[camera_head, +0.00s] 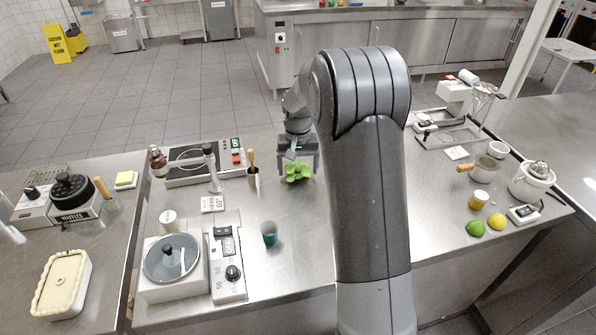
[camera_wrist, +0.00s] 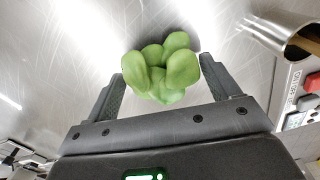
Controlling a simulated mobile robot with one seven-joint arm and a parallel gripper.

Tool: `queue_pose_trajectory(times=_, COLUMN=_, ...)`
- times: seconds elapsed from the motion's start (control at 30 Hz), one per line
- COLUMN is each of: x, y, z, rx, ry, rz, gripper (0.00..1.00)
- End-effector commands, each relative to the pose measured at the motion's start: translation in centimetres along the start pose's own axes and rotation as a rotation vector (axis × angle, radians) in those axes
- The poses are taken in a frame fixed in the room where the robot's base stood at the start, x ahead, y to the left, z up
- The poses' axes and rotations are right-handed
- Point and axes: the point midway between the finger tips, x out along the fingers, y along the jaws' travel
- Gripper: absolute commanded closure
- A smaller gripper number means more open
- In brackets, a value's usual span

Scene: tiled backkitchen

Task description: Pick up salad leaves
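The salad leaves (camera_head: 297,171) are a small bright green cluster lying on the steel table, left of my arm in the head view. In the wrist view the salad leaves (camera_wrist: 163,68) sit between and slightly beyond the fingertips. My gripper (camera_head: 298,160) is at the leaves, pointing down. In the wrist view my gripper (camera_wrist: 160,78) is open, with one finger on each side of the leaves. A gap shows on the left; the right finger is close, and I cannot tell whether it touches.
A metal cup (camera_wrist: 285,35) with a wooden-handled tool stands close to the right finger in the wrist view. In the head view it is left of the leaves (camera_head: 253,177). A teal cup (camera_head: 269,233) stands nearer. Bare table lies around the leaves.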

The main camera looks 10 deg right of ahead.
Motion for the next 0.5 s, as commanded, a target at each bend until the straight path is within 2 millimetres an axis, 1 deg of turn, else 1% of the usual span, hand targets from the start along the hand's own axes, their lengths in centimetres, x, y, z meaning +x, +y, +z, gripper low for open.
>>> queue_pose_trajectory(times=0.03, x=-0.02, y=0.0, z=0.0, rx=0.0, ry=0.0, rz=0.0, gripper=0.23)
queue_pose_trajectory(times=0.07, x=-0.02, y=0.0, z=-0.01, rx=0.0, ry=0.0, rz=0.0, gripper=0.26)
queue_pose_trajectory(times=0.5, x=-0.04, y=0.0, z=0.0, rx=0.0, ry=0.0, rz=0.0, gripper=0.62)
